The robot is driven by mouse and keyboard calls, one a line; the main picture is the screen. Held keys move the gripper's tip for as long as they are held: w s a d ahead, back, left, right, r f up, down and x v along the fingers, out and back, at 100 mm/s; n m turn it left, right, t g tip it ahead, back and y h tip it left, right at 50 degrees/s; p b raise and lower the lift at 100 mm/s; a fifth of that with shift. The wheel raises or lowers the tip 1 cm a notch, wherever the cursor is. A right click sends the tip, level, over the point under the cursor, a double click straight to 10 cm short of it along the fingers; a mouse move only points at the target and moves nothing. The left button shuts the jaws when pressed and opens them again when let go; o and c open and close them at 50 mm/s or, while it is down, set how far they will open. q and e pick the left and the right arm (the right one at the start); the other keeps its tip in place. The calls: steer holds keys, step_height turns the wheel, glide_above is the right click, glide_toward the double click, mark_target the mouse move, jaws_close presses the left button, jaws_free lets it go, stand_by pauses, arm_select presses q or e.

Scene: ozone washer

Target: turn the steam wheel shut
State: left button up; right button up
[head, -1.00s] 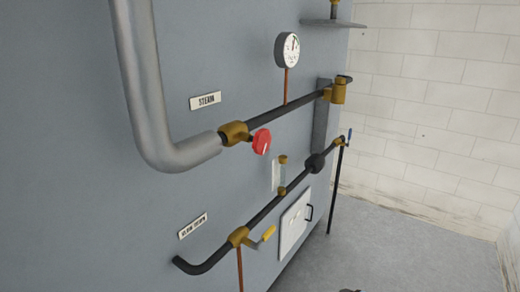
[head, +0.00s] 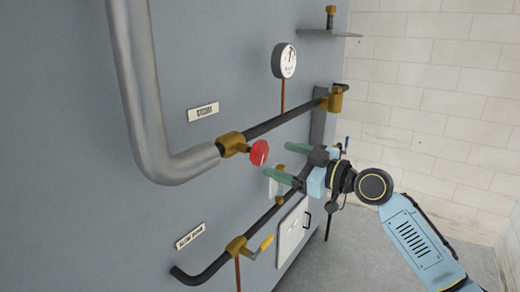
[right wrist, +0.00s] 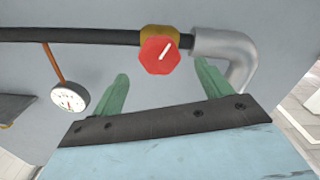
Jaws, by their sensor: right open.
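The red steam wheel (head: 259,153) sits on a brass valve (head: 231,143) on the upper dark pipe, under the label plate (head: 203,112). The wheel has a white mark on its face. My right gripper (head: 281,163) is open and empty, just to the right of the wheel, with its green fingers pointing at it. In the right wrist view the wheel (right wrist: 159,55) lies ahead of and between the two fingertips (right wrist: 160,75), apart from both. My left gripper is not in view.
A round gauge (head: 285,60) stands above the upper pipe. A lower pipe with a yellow-handled valve (head: 265,243) runs below. A thick grey pipe (head: 150,120) bends at the left. A white brick wall (head: 430,90) closes the right side.

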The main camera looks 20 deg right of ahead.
mark_target(264, 154)
steer(key=p+x, duration=0.1)
steer(key=x, duration=0.6)
steer(key=shift+w+a, duration=0.1)
steer(key=shift+w, duration=0.05)
steer(key=c, duration=1)
